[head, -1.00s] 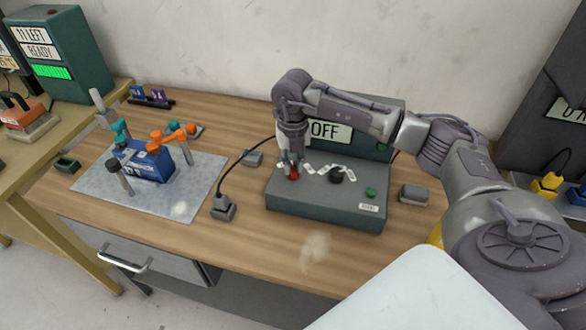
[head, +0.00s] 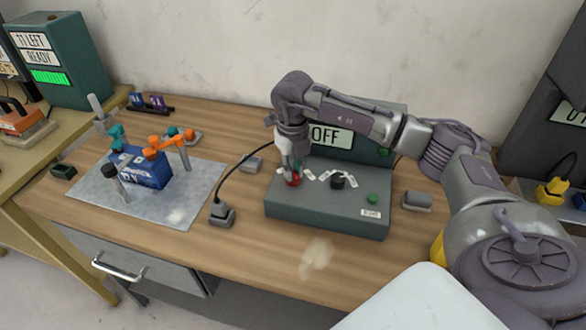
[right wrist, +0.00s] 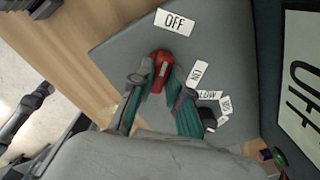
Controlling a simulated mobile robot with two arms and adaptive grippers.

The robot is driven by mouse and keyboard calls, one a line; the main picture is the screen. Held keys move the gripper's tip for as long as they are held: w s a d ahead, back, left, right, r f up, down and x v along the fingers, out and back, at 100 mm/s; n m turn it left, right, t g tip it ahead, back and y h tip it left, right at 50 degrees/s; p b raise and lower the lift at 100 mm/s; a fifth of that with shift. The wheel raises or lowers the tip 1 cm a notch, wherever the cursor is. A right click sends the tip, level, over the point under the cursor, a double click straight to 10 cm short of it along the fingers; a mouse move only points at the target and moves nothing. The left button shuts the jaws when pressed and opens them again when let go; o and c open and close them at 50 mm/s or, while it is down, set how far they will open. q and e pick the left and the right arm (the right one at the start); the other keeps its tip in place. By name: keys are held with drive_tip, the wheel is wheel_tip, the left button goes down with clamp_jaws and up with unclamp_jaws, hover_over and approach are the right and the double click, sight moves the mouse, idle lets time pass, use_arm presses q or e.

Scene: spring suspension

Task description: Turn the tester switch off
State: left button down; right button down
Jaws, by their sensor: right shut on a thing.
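The tester is a dark grey-green box (head: 330,215) on the wooden bench, with a raised back panel whose display (head: 331,136) reads OFF. Its red switch (head: 293,180) sits at the left of the top face. In the right wrist view the red switch (right wrist: 160,66) lies between the OFF label (right wrist: 175,22) and the ON label (right wrist: 197,75). My right gripper (head: 291,172) reaches down from above and is shut on the red switch. In the right wrist view its teal fingers (right wrist: 157,85) are on either side of it. My left gripper is not in view.
A black knob (head: 338,181) and a green button (head: 373,198) are right of the switch. A plug (head: 221,214) with a black cable stands left of the tester. A blue box (head: 143,172) with clamps is on a grey mat (head: 185,205). The bench front is clear.

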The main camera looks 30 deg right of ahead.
drive_tip(key=shift+r, duration=0.1)
drive_tip(key=c, duration=1.1)
unclamp_jaws()
wheel_tip(320, 180, up, 12)
drive_tip(key=shift+f, duration=0.1)
